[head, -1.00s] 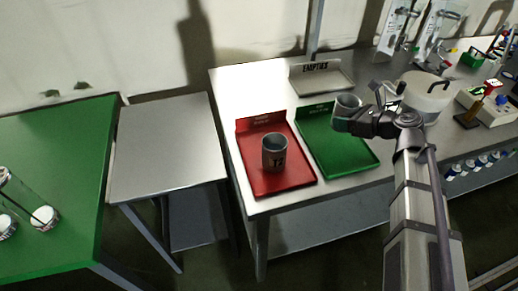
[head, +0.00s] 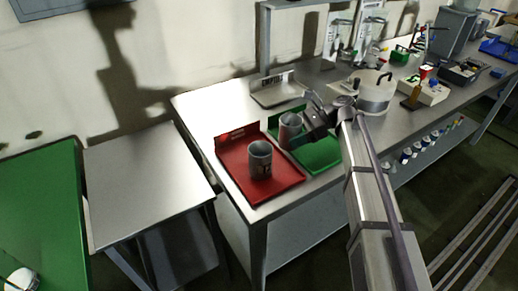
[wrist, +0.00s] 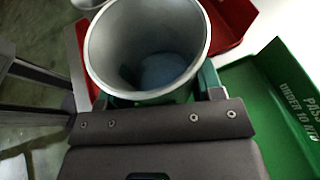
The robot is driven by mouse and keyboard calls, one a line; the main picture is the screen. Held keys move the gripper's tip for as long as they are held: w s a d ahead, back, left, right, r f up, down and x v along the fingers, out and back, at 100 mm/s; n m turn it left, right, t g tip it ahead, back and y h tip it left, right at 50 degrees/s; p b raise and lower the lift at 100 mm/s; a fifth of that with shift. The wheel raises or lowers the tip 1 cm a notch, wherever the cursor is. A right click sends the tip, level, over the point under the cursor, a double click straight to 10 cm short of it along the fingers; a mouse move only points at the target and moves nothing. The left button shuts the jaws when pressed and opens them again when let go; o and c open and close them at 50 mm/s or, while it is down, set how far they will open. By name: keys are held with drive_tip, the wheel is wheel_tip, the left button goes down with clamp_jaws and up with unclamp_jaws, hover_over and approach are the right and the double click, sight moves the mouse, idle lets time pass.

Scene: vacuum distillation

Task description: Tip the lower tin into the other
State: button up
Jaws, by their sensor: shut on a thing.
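A grey tin (head: 260,165) with dark lettering stands upright on the red tray (head: 285,189) in the head view. My gripper (head: 308,126) is shut on a second grey tin (head: 289,133), which is held near the left side of the green tray (head: 322,157), behind and right of the standing tin. In the wrist view the held tin (wrist: 105,50) sits between the fingers, mouth toward the camera. A smooth blue-grey area shows deep inside it; I cannot tell whether that is contents or bare bottom. Part of another tin's rim (wrist: 88,3) shows at the top edge.
A grey tray (head: 279,95) with an "EMPTIES" label lies behind the coloured trays. A lower metal table (head: 145,180) and a green table (head: 40,215) are at the left.

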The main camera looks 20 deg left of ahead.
sight(285, 136)
drive_tip(key=shift+r, duration=0.15)
drive_tip(key=p, duration=0.2)
drive_tip(key=s+r+t+h+p, duration=0.1)
drive_tip(key=shift+a+r+n+p, duration=0.1)
drive_tip(key=shift+a+n+p, duration=0.2)
drive_tip(key=shift+p, duration=0.1)
drive_tip(key=shift+s+f+t, duration=0.1)
drive_tip(key=shift+f+t, duration=0.15)
drive_tip(key=shift+t, duration=0.05)
drive_tip(key=shift+s+a+f+n+t+h+p, duration=0.3)
drive_tip(key=shift+t+h+p, duration=0.15)
drive_tip(key=shift+h, duration=0.25)
drive_tip(key=shift+s+a+r+t+h+p, duration=0.15)
drive_tip(key=shift+s+r+t+h+p, duration=0.35)
drive_tip(key=shift+p, duration=0.65)
drive_tip(key=shift+s+a+r+n+t+h+p, duration=0.2)
drive_tip(key=shift+r+t+p, duration=0.25)
drive_tip(key=shift+p, duration=0.4)
drive_tip(key=shift+s+a+r+n+t+h+p, duration=0.1)
drive_tip(key=shift+s+r+n+t+h+p, duration=0.1)
drive_tip(key=shift+r+t+h+p, duration=0.45)
drive_tip(key=shift+s+a+r+n+t+y+p, duration=0.15)
drive_tip(key=shift+r+p, duration=0.25)
drive_tip(key=shift+p, duration=0.6)
drive_tip(key=shift+r+n+t+h+p, duration=0.35)
drive_tip(key=shift+r+t+h+p, duration=0.35)
drive_tip(key=shift+t+p, duration=0.3)
drive_tip(key=shift+f+t+h, duration=0.3)
drive_tip(key=shift+t, duration=0.2)
